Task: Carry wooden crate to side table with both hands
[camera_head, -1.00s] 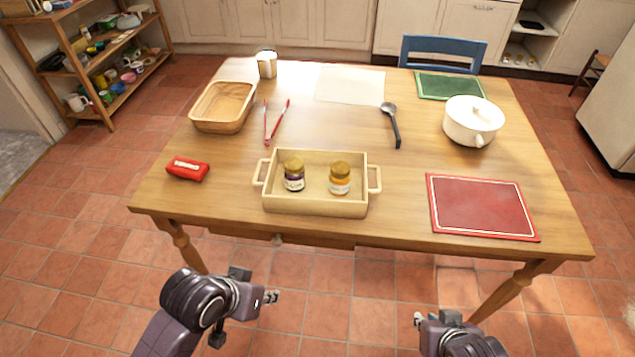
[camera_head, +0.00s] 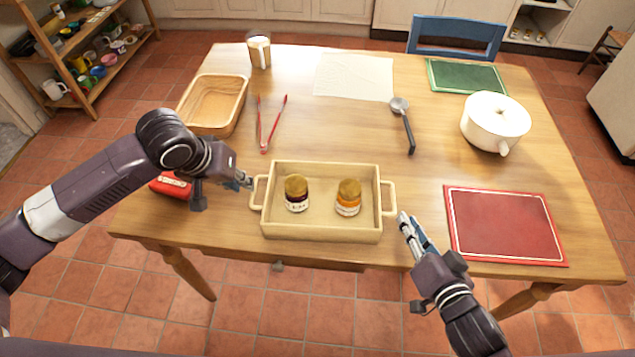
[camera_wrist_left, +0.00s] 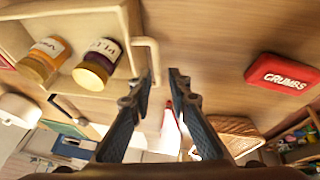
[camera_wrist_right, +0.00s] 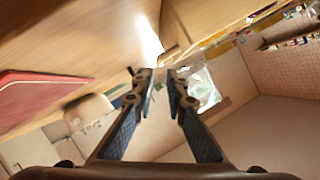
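The pale wooden crate (camera_head: 320,231) stands upright on the wooden table, with a handle at each end. Inside are a dark jar (camera_head: 296,194) and an orange jar (camera_head: 348,198), both gold-lidded. My left gripper (camera_head: 246,181) is open beside the crate's left handle (camera_head: 257,192). In the left wrist view the handle (camera_wrist_left: 152,50) shows close to one fingertip, not clearly between the fingers. My right gripper (camera_head: 404,222) is open and empty, just right of and nearer than the right handle (camera_head: 390,198). No separate side table can be made out.
A red crumbs box (camera_head: 168,186) lies beneath my left arm. A red mat (camera_head: 505,225) lies right of my right gripper. Behind the crate are tongs (camera_head: 264,130), a basket (camera_head: 213,104), a ladle (camera_head: 407,130) and a white pot (camera_head: 495,122). Shelves (camera_head: 95,60) stand at the back left.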

